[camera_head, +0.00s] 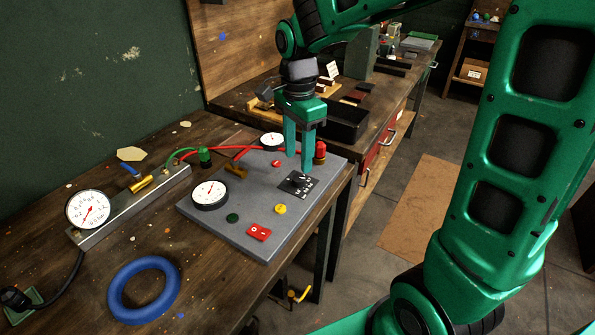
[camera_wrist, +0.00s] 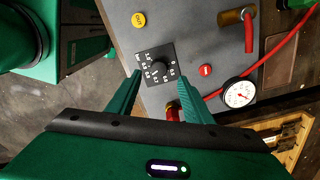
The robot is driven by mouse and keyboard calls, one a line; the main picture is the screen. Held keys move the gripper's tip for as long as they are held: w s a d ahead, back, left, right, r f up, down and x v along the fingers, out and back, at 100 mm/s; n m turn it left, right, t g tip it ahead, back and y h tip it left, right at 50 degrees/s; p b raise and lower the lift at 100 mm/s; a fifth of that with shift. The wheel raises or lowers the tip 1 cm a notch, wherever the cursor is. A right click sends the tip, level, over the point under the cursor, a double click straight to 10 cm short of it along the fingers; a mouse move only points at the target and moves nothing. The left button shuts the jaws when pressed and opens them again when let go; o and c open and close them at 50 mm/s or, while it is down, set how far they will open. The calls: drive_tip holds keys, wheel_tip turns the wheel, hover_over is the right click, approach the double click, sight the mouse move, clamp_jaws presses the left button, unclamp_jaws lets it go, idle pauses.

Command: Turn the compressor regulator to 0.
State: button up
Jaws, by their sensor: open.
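The regulator is a small black square plate with a dark round knob and white scale marks (camera_head: 297,185). It lies on the grey panel (camera_head: 245,205). In the wrist view the regulator (camera_wrist: 157,68) sits just beyond the fingertips, about midway between them. The small digits show, but I cannot read for sure where the knob points. My gripper (camera_head: 299,165) is green, points down and is open and empty. Its tips are just above the back edge of the regulator plate in the head view. In the wrist view the gripper (camera_wrist: 159,82) has its fingers spread either side.
Close by on the panel are a yellow button (camera_head: 280,209), a red switch (camera_head: 259,232), a red fitting (camera_head: 320,152) and gauges (camera_head: 210,193). A red hose (camera_head: 240,152) runs behind the gripper. A blue ring (camera_head: 144,290) lies front left. A black tray (camera_head: 345,120) stands behind.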

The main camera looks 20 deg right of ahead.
sight(299, 176)
drive_tip(key=shift+f, duration=3)
drive_tip(key=shift+d, duration=0.1)
drive_tip(key=c, duration=1.1)
